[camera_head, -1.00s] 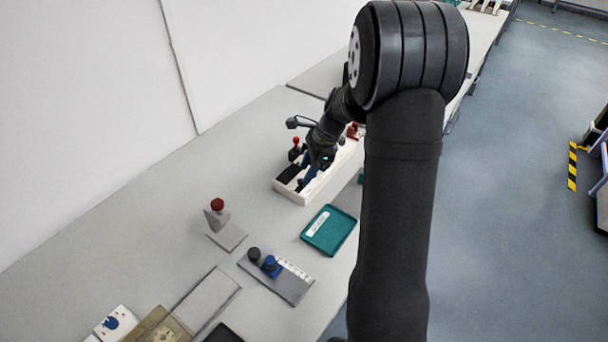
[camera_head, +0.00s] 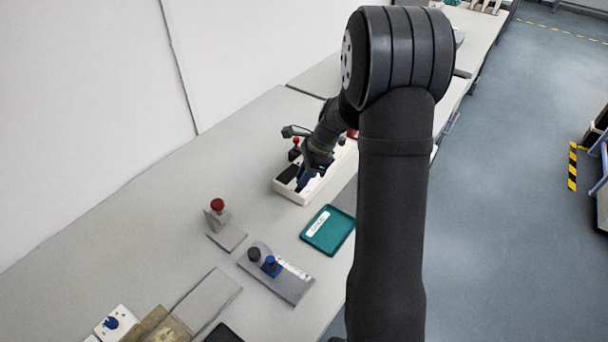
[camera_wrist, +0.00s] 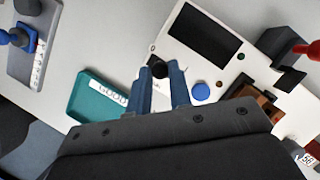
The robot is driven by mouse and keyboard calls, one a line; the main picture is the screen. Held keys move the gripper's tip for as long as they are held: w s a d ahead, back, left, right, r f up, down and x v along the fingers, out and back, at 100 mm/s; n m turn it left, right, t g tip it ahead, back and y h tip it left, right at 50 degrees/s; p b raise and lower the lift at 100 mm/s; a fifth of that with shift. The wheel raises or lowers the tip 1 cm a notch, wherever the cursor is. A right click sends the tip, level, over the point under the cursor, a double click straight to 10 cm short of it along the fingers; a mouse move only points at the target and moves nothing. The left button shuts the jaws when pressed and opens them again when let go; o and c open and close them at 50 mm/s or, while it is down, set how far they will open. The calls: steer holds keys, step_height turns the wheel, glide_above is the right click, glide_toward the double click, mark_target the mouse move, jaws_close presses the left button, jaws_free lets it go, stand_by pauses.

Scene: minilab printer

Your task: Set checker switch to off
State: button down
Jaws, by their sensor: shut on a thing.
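The checker is a white box (camera_head: 303,195) on the bench in the head view. In the wrist view its white panel (camera_wrist: 182,52) carries a dark screen (camera_wrist: 207,33), a round blue button (camera_wrist: 201,91) and a small black knob (camera_wrist: 160,69). My gripper (camera_wrist: 160,76) has its two blue fingers on either side of the knob and is shut on it. In the head view my gripper (camera_head: 304,180) is over the near part of the box. The fingers hide part of the knob, and I cannot read its setting.
A teal tray (camera_head: 345,222) with a label lies just in front of the box. A red-topped stand (camera_head: 217,205) and a grey plate with dark and blue knobs (camera_head: 288,288) are nearer. In the wrist view, a red-knobbed device (camera_wrist: 290,50) and brown part (camera_wrist: 258,106) sit at right.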

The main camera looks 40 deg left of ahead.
steer(key=shift+s, duration=0.6)
steer(key=c, duration=1.3)
jaws_free()
steer(key=shift+r, duration=0.1)
steer(key=v, duration=1.7)
steer(key=shift+r, duration=0.15)
steer(key=x, duration=1.7)
steer(key=shift+f, duration=0.25)
steer(key=shift+w, duration=0.15)
